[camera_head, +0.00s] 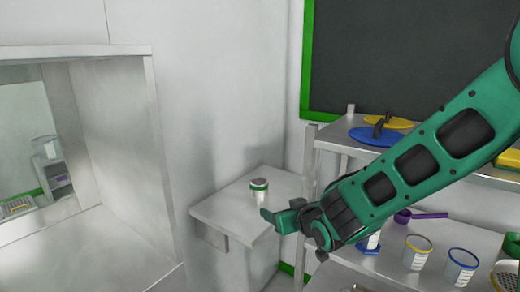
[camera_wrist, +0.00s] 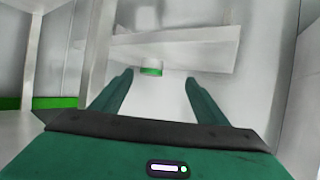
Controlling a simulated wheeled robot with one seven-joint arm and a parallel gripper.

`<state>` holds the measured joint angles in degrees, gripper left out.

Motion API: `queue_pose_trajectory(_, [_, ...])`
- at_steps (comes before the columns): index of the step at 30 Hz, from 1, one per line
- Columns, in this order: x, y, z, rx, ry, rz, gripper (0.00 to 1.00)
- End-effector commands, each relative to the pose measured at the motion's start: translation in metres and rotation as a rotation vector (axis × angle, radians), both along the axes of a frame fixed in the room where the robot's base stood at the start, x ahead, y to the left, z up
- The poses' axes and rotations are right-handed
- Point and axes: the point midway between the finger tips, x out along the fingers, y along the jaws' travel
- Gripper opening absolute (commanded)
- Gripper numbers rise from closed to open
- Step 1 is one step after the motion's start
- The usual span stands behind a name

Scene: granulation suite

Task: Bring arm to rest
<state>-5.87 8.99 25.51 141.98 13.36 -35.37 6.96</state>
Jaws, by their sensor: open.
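My green arm reaches in from the right in the head view, its gripper (camera_head: 275,218) level with the front of a small wall shelf (camera_head: 223,211). A small white container with a green band (camera_head: 259,189) stands upright on the wall shelf, beyond the gripper.
A metal rack at the right holds a blue disc (camera_head: 375,136), a yellow disc (camera_head: 388,122), a purple scoop (camera_head: 420,216), and cups with yellow (camera_head: 417,252) and blue (camera_head: 460,267) rims close below my arm. A wall opening (camera_head: 75,150) is at the left.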

Motion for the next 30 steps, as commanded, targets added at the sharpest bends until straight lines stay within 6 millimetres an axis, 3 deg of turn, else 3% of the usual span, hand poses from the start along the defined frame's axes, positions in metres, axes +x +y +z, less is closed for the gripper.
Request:
queue_pose_trajectory(5, [-0.001,-0.036,-0.005,-0.053,0.065,-0.066,0.67])
queue_pose_trajectory(11, [-0.011,-0.095,-0.009,-0.109,0.158,-0.171,0.67])
queue_pose_trajectory(17, [-0.043,-0.185,-0.012,-0.165,0.319,-0.339,0.67])
queue_pose_trajectory(21, [-0.095,-0.26,-0.012,-0.172,0.493,-0.499,0.67])
queue_pose_trajectory(24, [-0.143,-0.301,-0.013,-0.152,0.627,-0.6,0.67])
queue_pose_trajectory(27, [-0.196,-0.331,-0.011,-0.106,0.762,-0.69,0.67])
queue_pose_trajectory(30, [-0.25,-0.347,-0.009,-0.044,0.896,-0.757,0.67])
